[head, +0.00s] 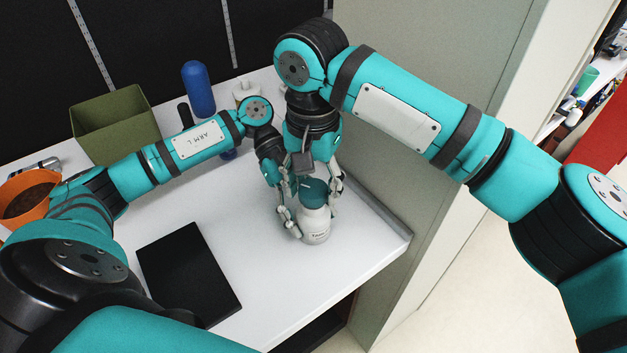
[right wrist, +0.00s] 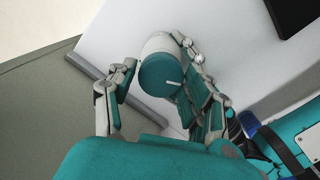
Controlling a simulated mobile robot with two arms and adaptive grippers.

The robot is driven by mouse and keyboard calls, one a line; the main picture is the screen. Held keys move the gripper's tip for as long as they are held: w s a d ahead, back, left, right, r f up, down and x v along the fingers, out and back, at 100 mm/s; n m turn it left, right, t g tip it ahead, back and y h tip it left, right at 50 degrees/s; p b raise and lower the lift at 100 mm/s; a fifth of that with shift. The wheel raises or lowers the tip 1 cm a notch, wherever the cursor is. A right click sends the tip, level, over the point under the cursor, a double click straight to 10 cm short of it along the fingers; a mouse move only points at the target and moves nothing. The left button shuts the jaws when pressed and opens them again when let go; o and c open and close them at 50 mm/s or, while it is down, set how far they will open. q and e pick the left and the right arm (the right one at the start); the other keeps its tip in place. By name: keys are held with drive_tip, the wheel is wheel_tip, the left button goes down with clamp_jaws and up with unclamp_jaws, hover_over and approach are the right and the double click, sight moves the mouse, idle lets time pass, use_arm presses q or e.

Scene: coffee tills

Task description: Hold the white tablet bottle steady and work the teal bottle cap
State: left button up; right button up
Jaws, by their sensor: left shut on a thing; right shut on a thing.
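The white tablet bottle (head: 317,226) stands upright on the white counter near its right end. Its teal cap (head: 314,191) is on top, and shows in the right wrist view (right wrist: 158,76) with a short white mark on it. My left gripper (head: 307,222) comes in low from the left and is shut on the bottle's body; its far finger is partly hidden. My right gripper (head: 316,190) comes down from above and is shut on the cap, with a finger on each side. In the right wrist view the white bottle (right wrist: 160,44) is partly hidden behind the cap.
A black flat pad (head: 188,272) lies left of the bottle. An olive bin (head: 115,125), a blue bottle (head: 198,90) and an orange pot (head: 25,198) stand farther back and left. The counter's edge (head: 390,255) and a pale panel (head: 385,190) are close on the right.

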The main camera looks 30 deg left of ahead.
drive_tip(key=shift+f, duration=0.25)
idle(0.4)
drive_tip(key=shift+f, duration=0.75)
